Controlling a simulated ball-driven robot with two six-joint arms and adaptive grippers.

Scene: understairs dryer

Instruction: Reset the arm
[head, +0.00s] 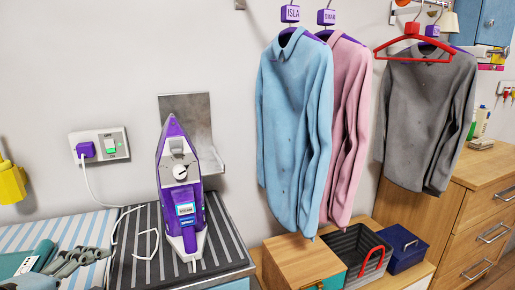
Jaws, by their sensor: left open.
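My left gripper (88,258) is low at the left edge of the head view, a grey-green jointed shape over the blue-and-white striped surface. It is open, and I see nothing held in it. It is left of the purple and white iron (181,200) and apart from it. My right gripper is not in view.
The iron stands upright on a dark striped mat (135,265), its cord running to a wall socket (108,145). A metal plate (200,125) is behind it. Blue (293,130), pink and grey shirts (425,110) hang right. Below are a dark basket (345,245) and a blue box (403,248).

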